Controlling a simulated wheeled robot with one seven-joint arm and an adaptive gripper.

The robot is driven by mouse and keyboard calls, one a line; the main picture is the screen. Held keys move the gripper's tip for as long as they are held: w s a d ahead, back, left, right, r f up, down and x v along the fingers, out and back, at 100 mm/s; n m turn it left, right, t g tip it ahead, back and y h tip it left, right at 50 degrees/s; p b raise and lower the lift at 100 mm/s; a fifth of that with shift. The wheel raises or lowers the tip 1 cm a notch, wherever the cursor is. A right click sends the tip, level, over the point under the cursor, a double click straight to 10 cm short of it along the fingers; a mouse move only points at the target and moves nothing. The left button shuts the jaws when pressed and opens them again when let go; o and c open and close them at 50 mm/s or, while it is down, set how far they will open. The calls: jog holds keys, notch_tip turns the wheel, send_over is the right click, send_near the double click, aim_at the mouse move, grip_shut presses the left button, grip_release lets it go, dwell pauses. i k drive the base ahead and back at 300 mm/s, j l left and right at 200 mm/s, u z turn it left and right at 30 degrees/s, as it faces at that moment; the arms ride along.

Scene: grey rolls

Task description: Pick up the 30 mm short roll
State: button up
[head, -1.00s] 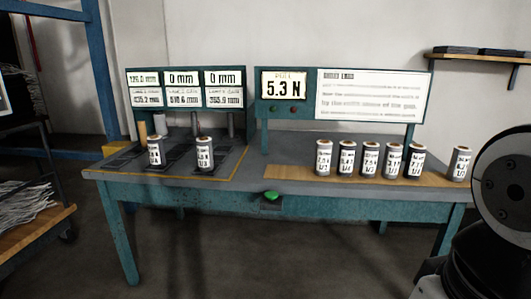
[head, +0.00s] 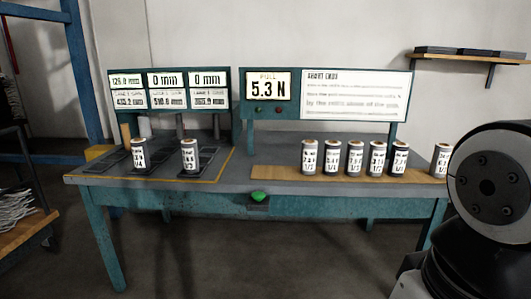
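Several grey rolls with white labels stand upright on a tan strip at the right of the workbench (head: 290,200); one of them is the leftmost roll (head: 309,158), and the farthest right roll (head: 439,160) is partly hidden by my arm. Two more rolls stand on dark pads at the left, a left one (head: 139,154) and a right one (head: 190,156). The labels are too small to tell which roll is the 30 mm short one. My gripper is not in view; only a dark link of my arm shows at the right edge.
A display panel (head: 236,97) reading 5.3 N and a text board (head: 356,94) stand at the bench's back. A green button (head: 259,197) sits on the front edge. A wall shelf (head: 470,55) is at upper right. Floor in front is clear.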

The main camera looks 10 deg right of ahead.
aim_at(140, 152)
jog(key=i+j+u, duration=0.25)
jog(key=j, duration=0.25)
jog(key=i+j+u, duration=0.25)
jog(key=i+j, duration=0.15)
